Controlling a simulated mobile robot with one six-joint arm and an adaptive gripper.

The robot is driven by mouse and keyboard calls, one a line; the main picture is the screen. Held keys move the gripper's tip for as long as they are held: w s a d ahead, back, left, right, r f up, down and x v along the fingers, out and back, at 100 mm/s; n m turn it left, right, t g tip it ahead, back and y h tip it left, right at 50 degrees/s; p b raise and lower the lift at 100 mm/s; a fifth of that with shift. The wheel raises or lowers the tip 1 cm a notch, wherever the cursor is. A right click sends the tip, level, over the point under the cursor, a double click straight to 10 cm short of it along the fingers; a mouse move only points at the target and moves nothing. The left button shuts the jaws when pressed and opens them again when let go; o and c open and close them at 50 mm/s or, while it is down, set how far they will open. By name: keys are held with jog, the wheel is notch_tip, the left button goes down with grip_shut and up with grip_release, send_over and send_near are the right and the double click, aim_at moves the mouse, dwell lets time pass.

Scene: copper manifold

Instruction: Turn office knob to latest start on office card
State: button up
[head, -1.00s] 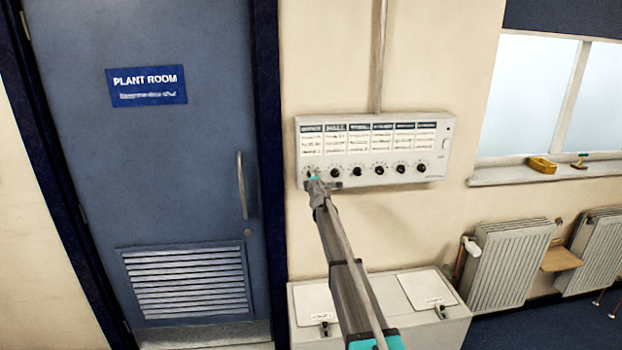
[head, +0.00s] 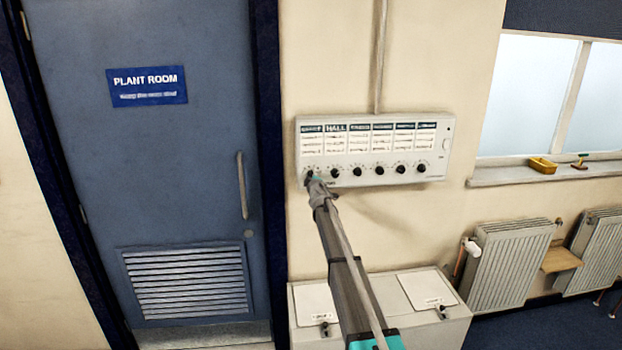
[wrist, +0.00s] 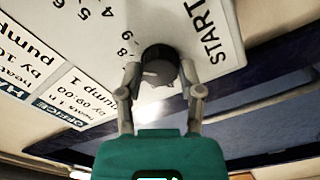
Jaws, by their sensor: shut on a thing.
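The control panel (head: 372,150) is a pale box on the wall with a row of black knobs, each under a card. The office card (head: 312,142) is at its far left; it also shows upside down in the wrist view (wrist: 60,112), with "pump 1" and "by 09:00" legible. My gripper (head: 312,178) is at the leftmost knob. In the wrist view my gripper (wrist: 160,82) is shut on the dark office knob (wrist: 160,62), a finger on each side. Dial numbers 5, 6, 8 and 9 and the word START show around it; the knob's pointer is not clear.
The other knobs (head: 379,170) run to the right of my gripper. A low pale cabinet (head: 420,293) stands below the panel. The blue plant room door (head: 190,200) is at left; radiators (head: 512,265) and a windowsill (head: 540,173) are at right.

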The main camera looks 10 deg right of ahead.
jog(key=shift+w, duration=0.1)
jog(key=o, duration=1.2)
jog(key=shift+c, duration=0.2)
jog(key=s, duration=1.2)
